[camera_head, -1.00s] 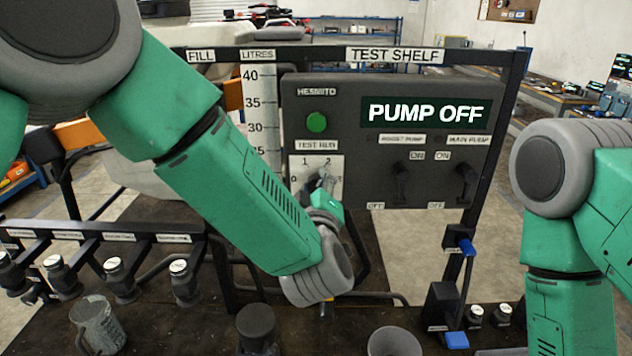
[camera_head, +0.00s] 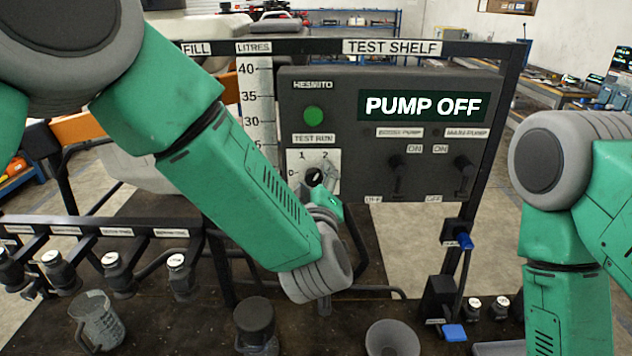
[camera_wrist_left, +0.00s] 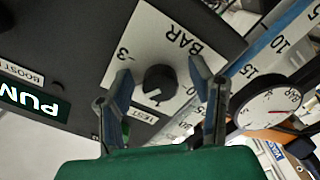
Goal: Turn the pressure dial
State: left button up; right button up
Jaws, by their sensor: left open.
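The pressure dial is a round black knob (camera_head: 315,176) on a white plate with a numbered scale, below the TEST RUN label on the dark panel (camera_head: 350,130). In the left wrist view the knob (camera_wrist_left: 160,82) sits on the plate marked BAR, with a short white mark on its face. My left gripper (camera_head: 327,180) is at the plate, its fingers partly covering it. In the left wrist view my left gripper (camera_wrist_left: 160,72) is open, with one finger on each side of the knob and visible gaps between. My right arm shows at the right, but its gripper is out of view.
The screen (camera_head: 422,106) reads PUMP OFF. Two black switches (camera_head: 397,176) sit right of the dial. A round gauge (camera_wrist_left: 268,108) is near the fingers in the left wrist view. A jug (camera_head: 97,320), a black canister (camera_head: 256,325) and a grey cup (camera_head: 392,338) stand below.

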pick_arm(q)
jog(key=shift+s, duration=0.2)
jog(key=s, duration=1.1)
jog(key=shift+s, duration=0.25)
jog(key=shift+f, duration=0.2)
jog(key=s+a+f+m+g+b, duration=0.1)
jog(key=s+a+f+m+g, duration=0.2)
jog(key=f, duration=0.6)
jog(key=a+f+m+g+h+b, duration=0.1)
jog(key=a+f+g+b, duration=0.1)
jog(key=a+f, duration=0.45)
jog(key=s+a+f+m+g+b, duration=0.1)
jog(key=s+a+f+m+g, duration=0.15)
jog(key=f, duration=0.85)
jog(key=s+a+f+m+g+b, duration=0.1)
jog(key=s+a+f+g, duration=0.4)
jog(key=s, duration=0.5)
jog(key=s+a+f+m+g+y+b, duration=0.1)
jog(key=s+a+f+m+g+b, duration=0.1)
jog(key=s+a+f+g, duration=0.3)
jog(key=s+a+f, duration=0.4)
jog(key=s+a, duration=0.2)
jog(key=shift+s+a+b, duration=0.25)
jog(key=shift+s+b, duration=0.05)
jog(key=shift+b, duration=0.05)
